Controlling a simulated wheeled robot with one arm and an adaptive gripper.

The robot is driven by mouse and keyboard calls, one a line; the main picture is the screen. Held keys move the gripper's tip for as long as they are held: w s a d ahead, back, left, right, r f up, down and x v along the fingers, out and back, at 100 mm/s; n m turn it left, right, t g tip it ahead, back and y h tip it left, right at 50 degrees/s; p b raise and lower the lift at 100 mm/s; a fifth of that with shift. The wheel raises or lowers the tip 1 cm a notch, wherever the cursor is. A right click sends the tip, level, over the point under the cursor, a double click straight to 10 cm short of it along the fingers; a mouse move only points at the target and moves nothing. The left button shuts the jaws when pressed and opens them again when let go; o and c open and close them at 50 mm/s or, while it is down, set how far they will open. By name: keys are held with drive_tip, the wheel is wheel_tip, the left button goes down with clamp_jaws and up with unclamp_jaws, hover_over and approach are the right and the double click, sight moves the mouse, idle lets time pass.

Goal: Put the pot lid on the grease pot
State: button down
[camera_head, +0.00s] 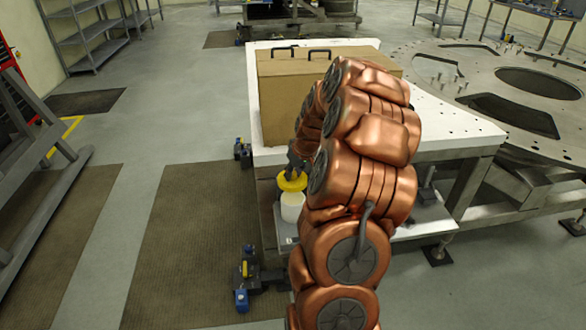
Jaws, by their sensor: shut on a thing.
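The yellow pot lid (288,183) is in my gripper (293,173), left of my copper-coloured arm. The whitish grease pot (291,208) stands upright right below the lid, on a low ledge at the near side of the white table. My gripper is shut on the lid from above; the fingertips are small and dark, partly hidden by the arm. In this view the lid overlaps the top of the pot. I cannot tell whether it touches the rim or is held just above it.
A brown case (283,92) with two dark handles stands on the white table (452,134) behind my arm. A large plate with openings (465,55) is to the right. Blue and yellow clamp-like parts (247,275) stick out at the left.

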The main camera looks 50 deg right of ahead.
sight(296, 180)
drive_tip(key=shift+f, duration=1.7)
drive_tip(key=shift+f+b, duration=0.6)
drive_tip(key=shift+f, duration=0.45)
drive_tip(key=shift+s+f+b, duration=0.15)
drive_tip(key=shift+b, duration=0.9)
drive_tip(key=shift+f+b, duration=0.85)
drive_tip(key=shift+b, duration=0.3)
idle(0.7)
drive_tip(key=shift+c, duration=1.7)
unclamp_jaws()
drive_tip(key=shift+r, duration=0.25)
drive_tip(key=shift+r, duration=3.3)
